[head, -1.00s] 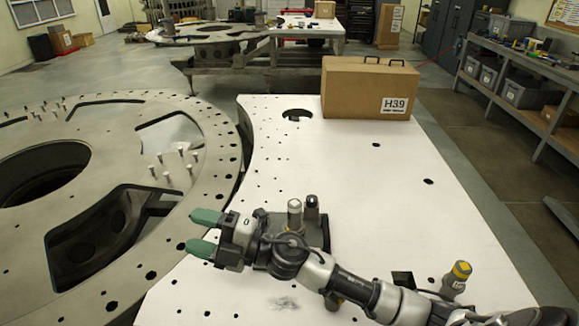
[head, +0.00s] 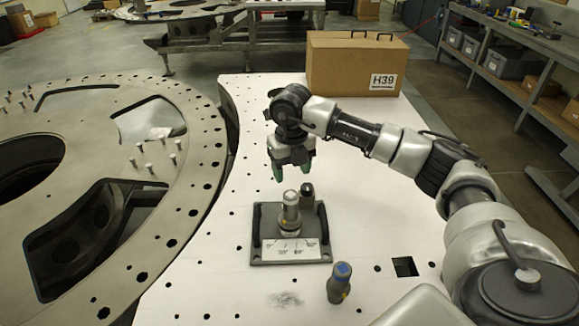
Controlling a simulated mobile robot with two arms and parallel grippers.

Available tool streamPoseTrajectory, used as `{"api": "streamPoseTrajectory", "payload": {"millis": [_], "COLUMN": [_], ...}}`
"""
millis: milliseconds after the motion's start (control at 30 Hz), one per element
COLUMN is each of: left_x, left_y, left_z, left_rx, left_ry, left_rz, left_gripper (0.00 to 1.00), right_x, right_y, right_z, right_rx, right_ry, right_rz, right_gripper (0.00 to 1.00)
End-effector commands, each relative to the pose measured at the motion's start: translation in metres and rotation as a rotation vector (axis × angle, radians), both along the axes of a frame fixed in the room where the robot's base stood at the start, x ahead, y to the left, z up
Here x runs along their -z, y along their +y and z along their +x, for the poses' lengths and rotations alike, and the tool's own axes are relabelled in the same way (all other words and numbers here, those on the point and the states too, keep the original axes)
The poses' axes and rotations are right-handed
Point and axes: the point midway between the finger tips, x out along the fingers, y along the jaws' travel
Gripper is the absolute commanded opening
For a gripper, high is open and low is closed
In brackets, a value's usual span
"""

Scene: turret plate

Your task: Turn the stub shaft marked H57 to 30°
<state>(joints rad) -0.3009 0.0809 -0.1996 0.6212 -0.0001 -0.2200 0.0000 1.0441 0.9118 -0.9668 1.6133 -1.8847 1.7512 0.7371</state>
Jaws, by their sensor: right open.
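A silver stub shaft (head: 290,212) stands upright on a dark square base plate (head: 272,218) with a handle on each side. A white scale label (head: 290,250) with angle marks lies in front of the shaft; its numbers are only partly legible. I cannot read an H57 mark. My right gripper (head: 292,173) has green fingertips pointing down, spread apart and empty. In the picture it is just above the shaft's top, and it appears clear of it. My left gripper is not in view.
A dark-topped post (head: 307,196) stands close behind the shaft. A brown case marked H39 (head: 350,68) stands at the back of the white table (head: 200,290). A large ring plate (head: 200,150) is at left.

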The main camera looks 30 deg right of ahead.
Motion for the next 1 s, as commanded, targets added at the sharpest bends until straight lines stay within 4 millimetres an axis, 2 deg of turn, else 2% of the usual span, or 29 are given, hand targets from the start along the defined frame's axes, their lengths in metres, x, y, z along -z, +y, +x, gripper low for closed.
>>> {"api": "streamPoseTrajectory", "payload": {"millis": [700, 1000], "left_x": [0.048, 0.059], "left_y": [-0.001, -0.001], "left_z": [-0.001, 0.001], "left_rx": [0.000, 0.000], "left_ry": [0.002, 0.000], "left_rz": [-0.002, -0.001], "left_gripper": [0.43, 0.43], "right_x": [0.071, 0.086], "right_y": [0.001, 0.001], "right_z": [0.000, 0.000], "right_rx": [-0.003, -0.003], "right_ry": [0.000, -0.001], "right_rz": [0.004, 0.004], "right_gripper": [0.60, 0.60]}}
